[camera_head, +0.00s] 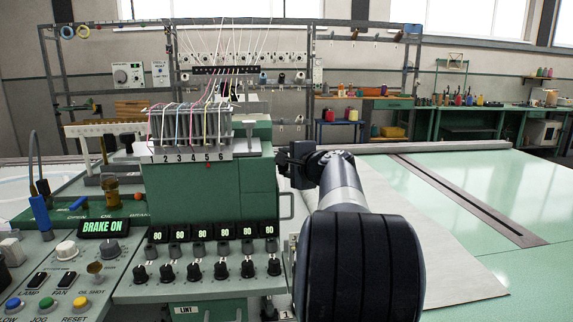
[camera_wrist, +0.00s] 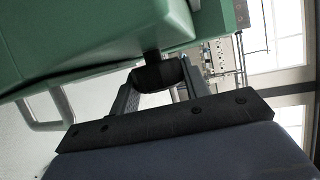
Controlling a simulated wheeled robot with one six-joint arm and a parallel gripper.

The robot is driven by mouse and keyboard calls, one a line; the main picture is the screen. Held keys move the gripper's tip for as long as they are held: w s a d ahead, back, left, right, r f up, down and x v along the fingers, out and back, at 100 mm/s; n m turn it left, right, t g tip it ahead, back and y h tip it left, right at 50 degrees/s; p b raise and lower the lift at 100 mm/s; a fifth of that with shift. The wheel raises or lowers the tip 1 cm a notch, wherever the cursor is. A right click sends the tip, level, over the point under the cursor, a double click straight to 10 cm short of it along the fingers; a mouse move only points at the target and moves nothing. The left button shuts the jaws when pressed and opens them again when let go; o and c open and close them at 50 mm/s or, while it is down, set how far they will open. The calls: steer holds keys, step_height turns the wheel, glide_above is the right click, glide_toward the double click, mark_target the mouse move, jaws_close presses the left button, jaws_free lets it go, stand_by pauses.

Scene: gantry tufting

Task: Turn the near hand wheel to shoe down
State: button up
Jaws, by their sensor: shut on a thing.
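The green tufting head (camera_head: 210,195) stands in the middle of the head view, with numbers 1 to 6 along its front. My gripper (camera_head: 285,160) is at the right side of this head. In the wrist view, my gripper is shut on a black round knob (camera_wrist: 156,76), which looks like the near hand wheel. A short dark shaft joins the knob to the green housing (camera_wrist: 95,35). In the head view the wheel is hidden behind my gripper and arm, and its turn angle cannot be read.
A control panel (camera_head: 70,265) with a "BRAKE ON" display (camera_head: 103,226) is at lower left. A row of black knobs (camera_head: 207,270) sits below the head. A metal loop handle (camera_head: 287,206) is close under my gripper. A pale green table (camera_head: 470,190) extends right.

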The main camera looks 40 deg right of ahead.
steer(key=o, duration=1)
steer(key=shift+s, duration=0.1)
steer(key=b+v, duration=0.1)
steer(key=v, duration=0.9)
steer(key=shift+s, duration=0.3)
steer(key=p+x, duration=0.1)
steer(key=x, duration=0.9)
steer(key=shift+w, duration=0.25)
steer(key=shift+w+r+p, duration=0.15)
steer(key=shift+w+p, duration=0.15)
steer(key=shift+s+p, duration=0.15)
steer(key=shift+p, duration=0.25)
